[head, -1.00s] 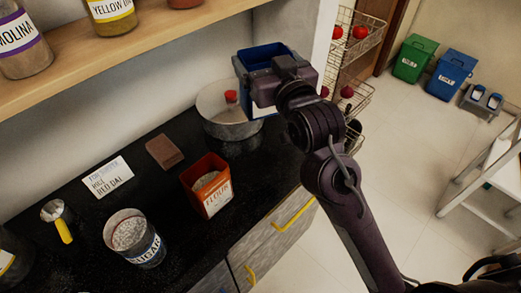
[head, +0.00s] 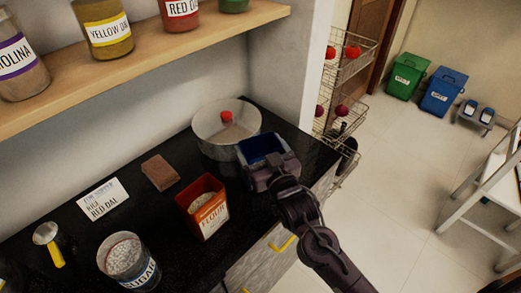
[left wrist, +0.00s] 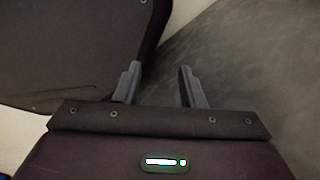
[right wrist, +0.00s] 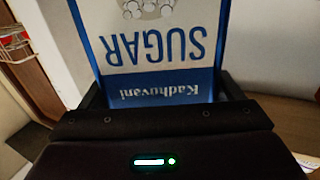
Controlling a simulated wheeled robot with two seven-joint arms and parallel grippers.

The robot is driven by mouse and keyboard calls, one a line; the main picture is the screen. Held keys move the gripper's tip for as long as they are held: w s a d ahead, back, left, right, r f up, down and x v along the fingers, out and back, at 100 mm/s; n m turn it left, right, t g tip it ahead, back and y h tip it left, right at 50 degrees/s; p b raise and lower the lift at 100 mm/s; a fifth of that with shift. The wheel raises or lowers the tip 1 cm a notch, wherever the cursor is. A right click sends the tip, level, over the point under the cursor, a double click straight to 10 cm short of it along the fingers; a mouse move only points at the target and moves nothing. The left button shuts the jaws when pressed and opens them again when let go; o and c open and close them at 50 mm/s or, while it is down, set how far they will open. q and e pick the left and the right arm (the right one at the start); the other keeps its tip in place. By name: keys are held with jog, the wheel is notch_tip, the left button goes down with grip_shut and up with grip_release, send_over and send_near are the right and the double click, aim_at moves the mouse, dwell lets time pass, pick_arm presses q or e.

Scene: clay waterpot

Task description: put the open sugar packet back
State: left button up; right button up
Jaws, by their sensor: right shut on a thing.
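The sugar packet (head: 262,147) is blue with an open top. It is in my right gripper (head: 270,170), beside the round metal pan and over the right end of the black counter. I cannot tell whether its base touches the counter. In the right wrist view the packet (right wrist: 155,45) fills the space between the fingers, its SUGAR label upside down. My right gripper (right wrist: 160,95) is shut on it. In the left wrist view my left gripper (left wrist: 160,85) has its fingers apart with nothing between them. It is outside the head view.
A round metal pan (head: 203,133) with a red item stands just left of the packet. An orange flour box (head: 211,211), a sugar jar (head: 130,263), a brown block (head: 160,172), a card (head: 103,198) and a scoop (head: 50,242) are on the counter (head: 165,245). A shelf of jars (head: 200,45) hangs above.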

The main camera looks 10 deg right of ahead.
jog(key=shift+f, duration=0.45)
jog(key=o, duration=1.3)
jog(key=shift+f, duration=0.1)
jog(key=shift+o, duration=0.2)
jog(key=shift+r, duration=0.2)
jog(key=s+d+b, duration=0.1)
jog(key=s+d, duration=0.1)
jog(key=s, duration=0.9)
jog(key=shift+s+d+b, duration=0.15)
jog(key=shift+s+b, duration=0.15)
jog(key=shift+s, duration=0.1)
jog(key=shift+f, duration=0.1)
